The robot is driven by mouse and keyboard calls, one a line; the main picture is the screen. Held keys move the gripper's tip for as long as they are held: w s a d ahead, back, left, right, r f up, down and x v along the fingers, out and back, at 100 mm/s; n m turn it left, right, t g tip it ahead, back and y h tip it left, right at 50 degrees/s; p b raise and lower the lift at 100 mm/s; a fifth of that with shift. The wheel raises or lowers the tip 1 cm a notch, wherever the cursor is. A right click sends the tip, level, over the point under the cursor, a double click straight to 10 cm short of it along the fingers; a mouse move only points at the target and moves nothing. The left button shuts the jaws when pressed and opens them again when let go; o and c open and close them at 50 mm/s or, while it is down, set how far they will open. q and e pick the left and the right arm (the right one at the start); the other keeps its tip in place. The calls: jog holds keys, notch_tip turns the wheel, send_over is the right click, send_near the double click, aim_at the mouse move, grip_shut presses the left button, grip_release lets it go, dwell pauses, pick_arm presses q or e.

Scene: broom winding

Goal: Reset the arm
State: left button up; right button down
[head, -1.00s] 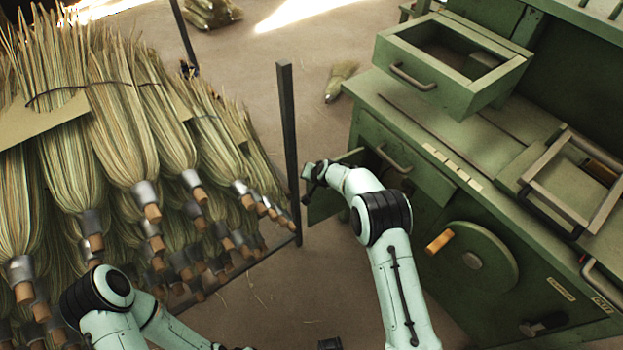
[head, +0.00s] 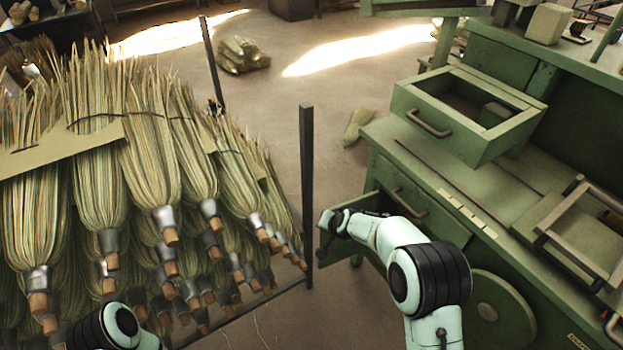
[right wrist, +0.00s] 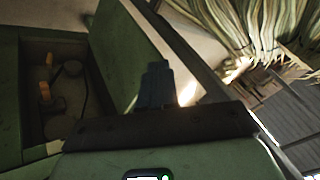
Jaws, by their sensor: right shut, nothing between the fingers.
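My right arm reaches from the lower right in the head view. Its dark gripper end (head: 330,222) is beside an open green cabinet door (head: 347,245), left of the green machine (head: 400,172). In the right wrist view, the dark fingers of my right gripper (right wrist: 157,84) are together and empty, in front of an open green panel (right wrist: 120,50). I cannot tell whether they touch it. Only a rounded joint of my left arm shows at the bottom left of the head view; its gripper is out of view.
A rack of brooms (head: 150,190) fills the left, with a dark upright post (head: 307,190) near my right gripper. The machine has an open drawer (head: 470,115) and a wheel (head: 490,312). An open compartment (right wrist: 60,95) shows in the right wrist view.

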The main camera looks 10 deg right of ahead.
jog(key=s+d+f+n+g+p, duration=0.1)
jog(key=s+d+f+g, duration=0.15)
jog(key=s+f, duration=0.75)
jog(key=s+d+f+g+p, duration=0.1)
jog(key=s+f+g+p, duration=0.15)
jog(key=s+f, duration=0.75)
pick_arm(q)
jog(key=r, duration=0.1)
jog(key=w+r, duration=0.1)
jog(key=r, duration=0.1)
jog(key=w+r+p, duration=0.1)
jog(key=r, duration=0.1)
pick_arm(e)
jog(key=s+a+r+g+y, duration=0.1)
jog(key=s+a, duration=0.1)
jog(key=s, duration=0.9)
jog(key=s+a+r+n+g, duration=0.1)
jog(key=s+a+g, duration=0.1)
jog(key=s, duration=0.9)
jog(key=shift+a+y, duration=0.4)
jog(key=shift+a, duration=0.3)
jog(key=shift+s+f, duration=0.1)
jog(key=shift+s, duration=0.05)
